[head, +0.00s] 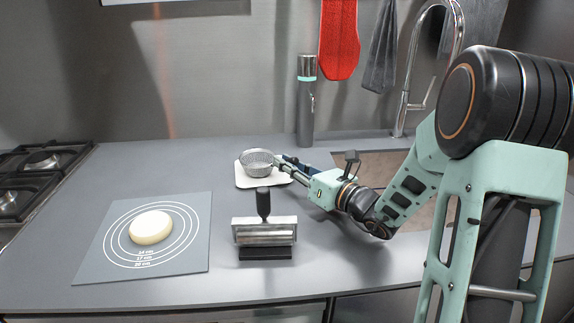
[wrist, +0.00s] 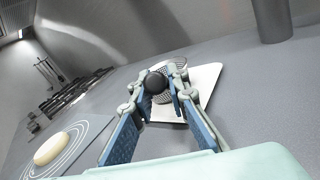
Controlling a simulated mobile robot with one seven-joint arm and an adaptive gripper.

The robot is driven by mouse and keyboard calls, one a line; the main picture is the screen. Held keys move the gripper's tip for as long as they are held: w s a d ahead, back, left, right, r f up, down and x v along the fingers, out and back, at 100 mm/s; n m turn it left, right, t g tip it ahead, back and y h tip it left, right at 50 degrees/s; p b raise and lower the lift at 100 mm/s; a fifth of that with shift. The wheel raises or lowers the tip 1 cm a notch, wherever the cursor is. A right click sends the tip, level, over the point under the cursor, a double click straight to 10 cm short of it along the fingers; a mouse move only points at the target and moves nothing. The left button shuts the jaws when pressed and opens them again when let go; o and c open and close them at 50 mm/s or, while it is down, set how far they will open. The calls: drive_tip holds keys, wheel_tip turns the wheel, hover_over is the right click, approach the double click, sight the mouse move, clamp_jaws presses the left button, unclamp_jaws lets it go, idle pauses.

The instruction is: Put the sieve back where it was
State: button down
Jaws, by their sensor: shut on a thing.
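The sieve (head: 258,159) is a small metal mesh bowl at the middle of the counter in the head view. In the wrist view its mesh (wrist: 178,70) shows partly behind a dark rounded end (wrist: 155,83), which looks like its handle end. My gripper (head: 283,164) reaches in from the right and is shut on the sieve, with the dark end between its fingers in the wrist view (wrist: 162,88). The sieve is over a white square pad (head: 246,181); I cannot tell whether it touches it. The fingers hide part of the handle.
A grey mat (head: 88,238) with printed rings holds a pale dough disc (head: 151,227) at the left. A metal scraper with a black handle (head: 264,231) stands in front. A tall grey bottle (head: 306,105) stands behind; the stove (head: 35,165) is far left, the sink right.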

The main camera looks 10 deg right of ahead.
drive_tip(key=shift+f, duration=0.2)
drive_tip(key=c, duration=1.9)
unclamp_jaws()
drive_tip(key=shift+r, duration=0.1)
drive_tip(key=shift+r, duration=0.15)
drive_tip(key=p+v, duration=0.1)
drive_tip(key=v, duration=1.1)
